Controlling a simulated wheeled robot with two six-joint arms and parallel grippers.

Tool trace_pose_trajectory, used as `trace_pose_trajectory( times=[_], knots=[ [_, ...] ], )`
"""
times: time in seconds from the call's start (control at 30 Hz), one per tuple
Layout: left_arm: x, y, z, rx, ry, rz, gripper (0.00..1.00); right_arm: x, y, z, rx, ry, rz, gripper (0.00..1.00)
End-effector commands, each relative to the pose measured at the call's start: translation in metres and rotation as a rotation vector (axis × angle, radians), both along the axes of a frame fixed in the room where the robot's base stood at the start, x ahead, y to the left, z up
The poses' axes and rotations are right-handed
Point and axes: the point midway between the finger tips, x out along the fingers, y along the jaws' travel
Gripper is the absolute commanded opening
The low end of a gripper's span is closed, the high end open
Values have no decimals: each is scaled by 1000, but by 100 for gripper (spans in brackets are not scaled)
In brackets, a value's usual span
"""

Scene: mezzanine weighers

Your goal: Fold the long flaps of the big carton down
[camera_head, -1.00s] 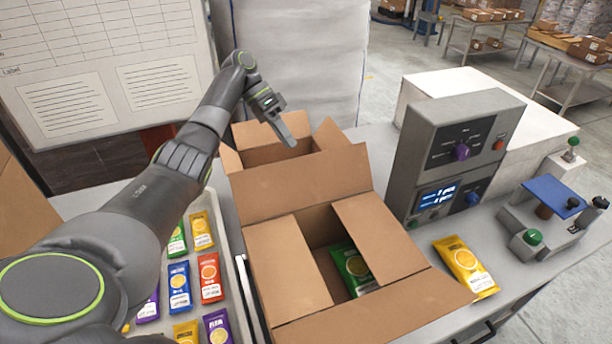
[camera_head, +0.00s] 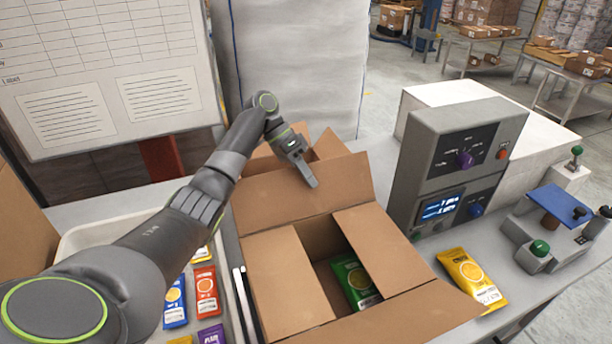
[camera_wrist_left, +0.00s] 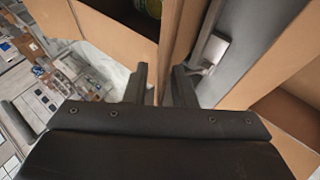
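The big brown carton (camera_head: 300,325) stands open on the bench in the head view. Its left flap (camera_head: 285,280) and right flap (camera_head: 383,250) lie folded inward, with a gap between them. Its far long flap (camera_head: 262,205) stands up, and its near long flap (camera_head: 420,315) points outward. A green packet (camera_head: 352,280) shows inside. My left gripper (camera_head: 312,183) is at the far flap, near its upper edge; I cannot tell whether it touches. In the left wrist view its two fingers (camera_wrist_left: 161,85) are apart, with brown cardboard beyond them. My right gripper is out of view.
A second open carton (camera_head: 325,147) stands behind the big one. A grey control box (camera_head: 455,165) and a yellow packet (camera_head: 470,280) are to the right. A pale tray (camera_head: 85,240) with several packets is on the left, partly behind my arm.

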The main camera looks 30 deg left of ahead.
Motion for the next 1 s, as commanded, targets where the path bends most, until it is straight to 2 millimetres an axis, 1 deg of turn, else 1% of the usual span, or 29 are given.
trace_pose_trajectory(
  times=[0.03, 0.17, 1.0],
  knots=[
    [0, 0, 0, 0, 0, 0, 17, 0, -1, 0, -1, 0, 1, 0],
    [0, 0, 0, 0, 0, 0, 0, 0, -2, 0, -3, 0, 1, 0],
    [0, 1, 1, 1, 0, 0, 0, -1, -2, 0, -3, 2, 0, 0]
  ],
)
